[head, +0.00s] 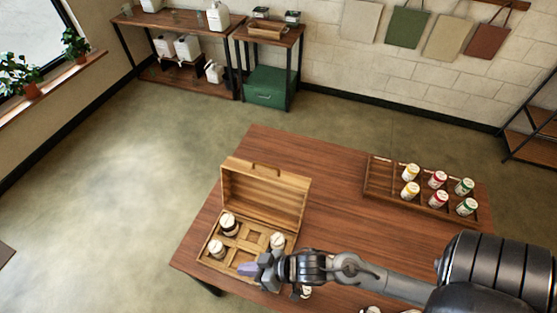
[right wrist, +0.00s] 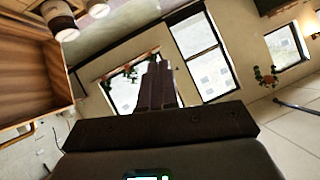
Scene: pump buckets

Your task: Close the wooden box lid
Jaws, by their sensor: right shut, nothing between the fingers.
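The wooden box (head: 203,250) sits on the brown table with its lid (head: 264,196) open, standing raised at the back edge. Several jars with pale tops stand in its compartments, such as one at the left (head: 228,224) and one at the right (head: 277,240). My right gripper (head: 245,268) is shut and empty, over or just in front of the box's near side; its height is unclear. The arm hides the box's near right corner. In the right wrist view the shut fingers (right wrist: 158,82) point away from the wooden box part (right wrist: 32,75) at left. My left gripper is out of view.
A wooden tray (head: 372,187) with several yellow-, red- and green-labelled jars stands on the table's right. A jar (head: 306,292) shows just below my right arm. The table (head: 340,205) between box and tray is clear.

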